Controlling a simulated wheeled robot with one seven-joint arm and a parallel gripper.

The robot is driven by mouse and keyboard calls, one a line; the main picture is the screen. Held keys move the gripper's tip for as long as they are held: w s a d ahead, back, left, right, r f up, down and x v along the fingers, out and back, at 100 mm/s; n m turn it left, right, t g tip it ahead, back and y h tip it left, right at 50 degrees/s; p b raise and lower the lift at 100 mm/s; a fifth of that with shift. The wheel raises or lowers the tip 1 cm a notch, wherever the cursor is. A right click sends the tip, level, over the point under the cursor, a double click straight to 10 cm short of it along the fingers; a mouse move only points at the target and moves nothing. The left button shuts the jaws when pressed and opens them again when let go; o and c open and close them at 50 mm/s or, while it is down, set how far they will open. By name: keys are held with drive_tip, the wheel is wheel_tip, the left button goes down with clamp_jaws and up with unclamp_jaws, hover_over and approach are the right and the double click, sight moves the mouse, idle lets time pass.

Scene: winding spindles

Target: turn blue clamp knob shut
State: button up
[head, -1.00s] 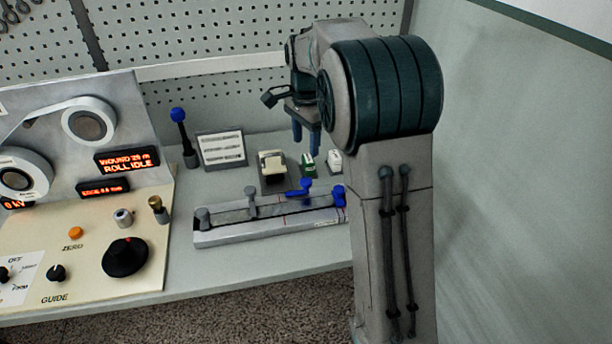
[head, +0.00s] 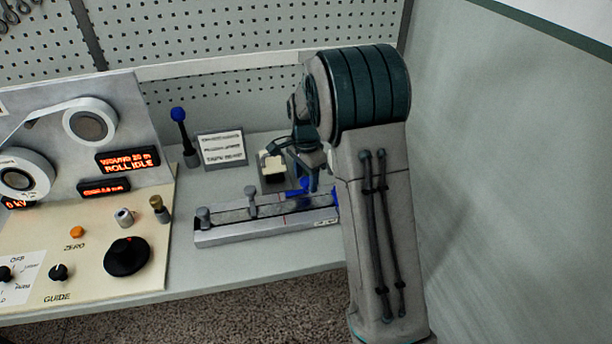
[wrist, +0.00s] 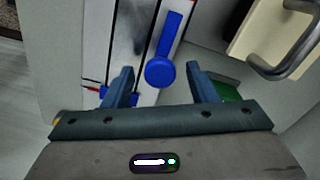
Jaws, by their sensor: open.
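The blue clamp knob (wrist: 159,71), round with a blue bar (wrist: 170,35) out from its side, shows in the wrist view between my fingertips. My gripper (wrist: 160,68) is open, one finger to each side of the knob, with gaps between. In the head view my gripper (head: 314,180) hangs low over the right part of the grey rail fixture (head: 235,235). Part of the blue knob (head: 298,190) shows beside the fingers there; my arm and gripper hide some of it.
Another blue part (head: 336,195) is at the fixture's right end. Grey posts stand along its left part. A cream block (head: 271,163) with a metal handle (wrist: 298,55) is close behind, and a green item (wrist: 228,92) lies by one finger. The control panel (head: 90,250) is left.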

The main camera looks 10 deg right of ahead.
drive_tip(key=c, duration=1)
drive_tip(key=shift+o, duration=0.2)
drive_tip(key=shift+n, duration=0.3)
drive_tip(key=n+b, duration=0.1)
drive_tip(key=n, duration=0.3)
drive_tip(key=n+b, duration=0.1)
drive_tip(key=n, duration=0.8)
drive_tip(key=shift+r+n, duration=0.1)
drive_tip(key=shift+n, duration=2.1)
